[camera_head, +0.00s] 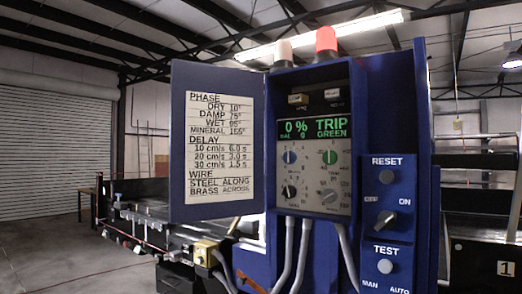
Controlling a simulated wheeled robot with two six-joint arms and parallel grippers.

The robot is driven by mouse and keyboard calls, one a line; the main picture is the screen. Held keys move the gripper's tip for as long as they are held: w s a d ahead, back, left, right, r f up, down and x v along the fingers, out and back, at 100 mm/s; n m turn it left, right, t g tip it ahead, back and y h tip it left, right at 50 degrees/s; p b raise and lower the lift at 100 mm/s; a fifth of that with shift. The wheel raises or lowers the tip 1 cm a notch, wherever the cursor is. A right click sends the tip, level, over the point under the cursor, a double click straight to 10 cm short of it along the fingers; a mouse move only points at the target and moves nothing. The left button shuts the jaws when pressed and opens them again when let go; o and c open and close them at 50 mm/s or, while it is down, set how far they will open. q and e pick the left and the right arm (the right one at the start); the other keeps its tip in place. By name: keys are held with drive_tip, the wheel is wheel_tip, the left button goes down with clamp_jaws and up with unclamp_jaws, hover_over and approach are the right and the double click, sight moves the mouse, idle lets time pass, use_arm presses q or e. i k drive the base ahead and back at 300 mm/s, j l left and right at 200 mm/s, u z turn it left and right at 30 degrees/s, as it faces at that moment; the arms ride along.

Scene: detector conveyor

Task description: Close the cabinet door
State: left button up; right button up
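The blue cabinet (353,215) stands in the middle of the view. Its door (178,140) is swung open to the left, with its inner face and a white printed label (216,148) toward me. Inside the cabinet is a grey control panel (312,172) with knobs and a green display reading "0 % TRIP GREEN". The door's hinge edge is along the cabinet's left side. Neither of my grippers can be made out in this view.
A white lamp (283,52) and a red lamp (326,40) top the cabinet. A blue box with reset and test switches (387,220) is on its right. Grey conduits (344,255) and a yellow box (206,252) are below. A conveyor (145,215) extends behind the door.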

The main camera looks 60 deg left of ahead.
sight(216, 119)
drive_tip(key=j+z, duration=0.15)
drive_tip(key=j, duration=0.35)
drive_tip(key=j+z, duration=0.2)
drive_tip(key=j, duration=0.25)
drive_tip(key=k+j+z, duration=0.15)
drive_tip(key=j, duration=0.35)
drive_tip(key=j+z, duration=0.15)
drive_tip(key=j, duration=0.35)
drive_tip(key=k+j+z, duration=0.2)
drive_tip(key=j, duration=0.25)
drive_tip(key=k+j, duration=0.1)
drive_tip(key=j, duration=0.3)
drive_tip(key=k+j, duration=0.1)
drive_tip(key=j, duration=0.7)
drive_tip(key=k+j, duration=0.15)
drive_tip(key=j, duration=0.25)
drive_tip(key=k+j, duration=0.1)
drive_tip(key=j, duration=0.3)
